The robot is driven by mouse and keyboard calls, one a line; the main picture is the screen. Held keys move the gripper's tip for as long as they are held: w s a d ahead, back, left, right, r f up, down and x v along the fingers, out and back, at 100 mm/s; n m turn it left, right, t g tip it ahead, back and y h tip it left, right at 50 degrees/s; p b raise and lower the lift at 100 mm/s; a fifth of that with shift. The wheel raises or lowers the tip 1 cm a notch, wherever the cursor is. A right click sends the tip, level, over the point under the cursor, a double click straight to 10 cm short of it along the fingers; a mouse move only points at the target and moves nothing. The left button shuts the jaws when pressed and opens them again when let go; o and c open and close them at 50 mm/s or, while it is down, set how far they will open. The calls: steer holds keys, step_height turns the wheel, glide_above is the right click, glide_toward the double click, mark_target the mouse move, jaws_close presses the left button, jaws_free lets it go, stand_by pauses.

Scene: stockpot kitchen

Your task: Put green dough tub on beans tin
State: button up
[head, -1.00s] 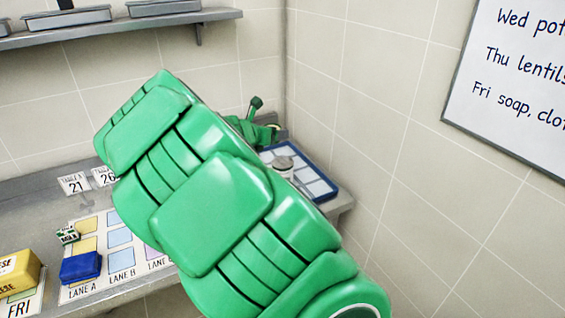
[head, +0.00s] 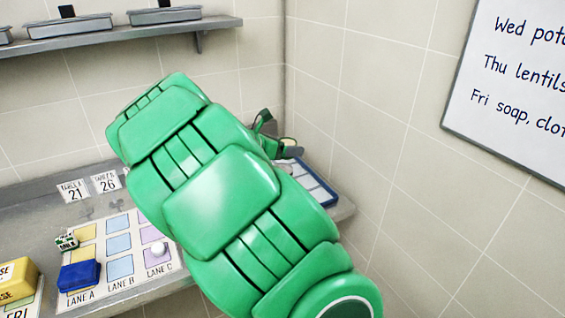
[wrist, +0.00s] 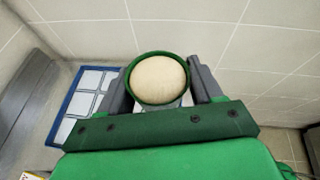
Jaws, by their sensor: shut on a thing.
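The green dough tub (wrist: 160,78), with pale round dough showing at its top, sits between the two grey fingers of my gripper (wrist: 161,84) in the wrist view. My gripper is shut on it. The beans tin is not clearly seen. A pale sliver under the tub in the wrist view could be a tin, but I cannot tell. My green arm hides much of the tray.
The blue-rimmed divided tray (head: 318,187) lies at the counter's right end by the wall corner. A yellow block (head: 16,280) is at left.

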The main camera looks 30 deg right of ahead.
steer(key=w+d+f, duration=0.2)
steer(key=w, duration=0.2)
glide_above(283, 169)
steer(key=s, duration=0.1)
steer(key=f, duration=0.4)
steer(key=shift+a+f, duration=0.2)
steer(key=shift+a, duration=0.05)
steer(key=shift+w+d+f, duration=0.2)
steer(key=shift+w+f, duration=0.35)
steer(key=shift+f, duration=1.6)
steer(key=shift+f, duration=0.15)
steer(key=o, duration=1.1)
steer(key=shift+o, duration=0.2)
steer(key=v, duration=1.2)
